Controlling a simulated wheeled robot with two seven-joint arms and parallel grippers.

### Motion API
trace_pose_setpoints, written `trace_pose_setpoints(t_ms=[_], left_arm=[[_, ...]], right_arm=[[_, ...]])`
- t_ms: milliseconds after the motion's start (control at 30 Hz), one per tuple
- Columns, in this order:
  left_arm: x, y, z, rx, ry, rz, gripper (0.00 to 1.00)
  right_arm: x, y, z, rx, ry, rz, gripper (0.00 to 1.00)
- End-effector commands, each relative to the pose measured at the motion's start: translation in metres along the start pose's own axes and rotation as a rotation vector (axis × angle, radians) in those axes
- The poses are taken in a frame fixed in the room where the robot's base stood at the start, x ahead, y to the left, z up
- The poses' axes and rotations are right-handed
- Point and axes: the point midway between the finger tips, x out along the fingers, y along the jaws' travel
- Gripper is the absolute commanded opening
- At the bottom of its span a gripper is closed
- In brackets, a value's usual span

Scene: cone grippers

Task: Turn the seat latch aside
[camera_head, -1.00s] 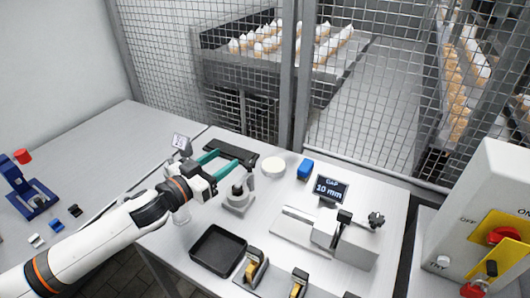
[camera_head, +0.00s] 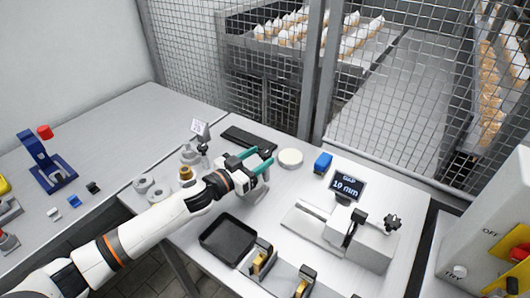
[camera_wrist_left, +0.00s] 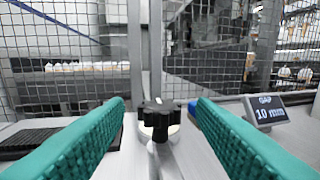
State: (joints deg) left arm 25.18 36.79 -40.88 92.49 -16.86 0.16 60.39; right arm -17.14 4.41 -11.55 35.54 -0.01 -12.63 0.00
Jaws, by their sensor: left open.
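In the left wrist view a black star knob (camera_wrist_left: 158,116) shows between and below the open fingers (camera_wrist_left: 160,105), with nothing gripped. The knob appears to belong to the seat latch; I cannot tell how the latch is turned. My right gripper is not in view.
A black tray (camera_head: 227,240) lies nearer. A clamp fixture (camera_head: 340,235) stands to the right, a mesh fence (camera_head: 370,90) behind.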

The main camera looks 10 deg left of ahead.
Motion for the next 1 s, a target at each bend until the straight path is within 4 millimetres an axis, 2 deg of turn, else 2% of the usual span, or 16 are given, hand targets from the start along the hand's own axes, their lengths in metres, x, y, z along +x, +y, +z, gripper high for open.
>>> trace_pose_setpoints(t_ms=[100,200,567,867,1000], left_arm=[[0.017,0.000,0.002,0.001,-0.002,0.000,0.51],[0.025,0.000,0.001,-0.001,-0.001,-0.001,0.51],[0.029,0.000,0.000,0.001,0.000,0.000,0.51],[0.029,0.000,0.000,0.000,0.000,0.000,0.02],[0.029,0.000,0.000,0.000,0.000,0.001,0.00]], right_arm=[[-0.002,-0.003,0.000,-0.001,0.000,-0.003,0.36],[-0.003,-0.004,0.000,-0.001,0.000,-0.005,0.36],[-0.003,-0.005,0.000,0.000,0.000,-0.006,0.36],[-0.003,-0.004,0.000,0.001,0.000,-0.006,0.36],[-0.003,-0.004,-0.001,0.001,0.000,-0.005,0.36]])
